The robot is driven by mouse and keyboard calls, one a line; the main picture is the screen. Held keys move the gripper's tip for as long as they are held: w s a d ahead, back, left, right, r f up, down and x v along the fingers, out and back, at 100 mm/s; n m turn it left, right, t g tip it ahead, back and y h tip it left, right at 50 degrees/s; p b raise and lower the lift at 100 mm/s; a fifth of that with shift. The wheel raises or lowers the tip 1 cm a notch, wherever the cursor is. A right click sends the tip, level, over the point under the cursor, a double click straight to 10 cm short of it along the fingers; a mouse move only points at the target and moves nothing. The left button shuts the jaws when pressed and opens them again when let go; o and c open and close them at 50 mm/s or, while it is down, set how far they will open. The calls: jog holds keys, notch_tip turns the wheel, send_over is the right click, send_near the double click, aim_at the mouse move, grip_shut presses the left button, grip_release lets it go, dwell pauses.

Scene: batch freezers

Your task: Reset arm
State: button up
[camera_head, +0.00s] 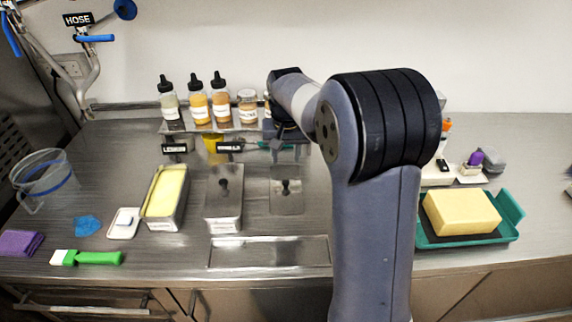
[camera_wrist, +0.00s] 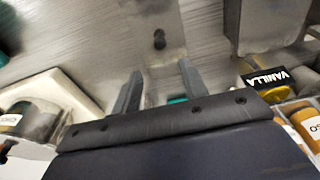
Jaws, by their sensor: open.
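My arm rises at the right of centre in the head view and reaches back over the steel counter (camera_head: 110,180). My gripper (camera_head: 290,146) is near the back of the counter, in front of the bottle shelf, and partly hidden by my arm. In the wrist view my gripper (camera_wrist: 160,85) shows two grey fingers spread apart with nothing between them. A lidded steel well with a dark knob (camera_wrist: 159,40) lies beyond the fingertips.
Several bottles (camera_head: 198,102) stand on the back shelf. A tub of yellow mix (camera_head: 166,192) and a lidded steel container (camera_head: 224,200) sit left of my arm. A yellow block (camera_head: 460,211) lies on a green tray (camera_head: 508,208) at right. A clear jug (camera_head: 46,174) stands far left.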

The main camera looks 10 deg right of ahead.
aim_at(286, 181)
jog(key=shift+r, duration=0.3)
jog(key=f, duration=0.4)
jog(key=w+f, duration=0.1)
jog(key=f, duration=0.3)
jog(key=f+p, duration=0.1)
jog(key=f, duration=0.3)
jog(key=shift+w+d, duration=0.2)
jog(key=shift+w, duration=0.05)
jog(key=shift+w+r, duration=0.2)
jog(key=shift+r, duration=0.1)
jog(key=shift+s+r, duration=0.1)
jog(key=shift+r, duration=1.25)
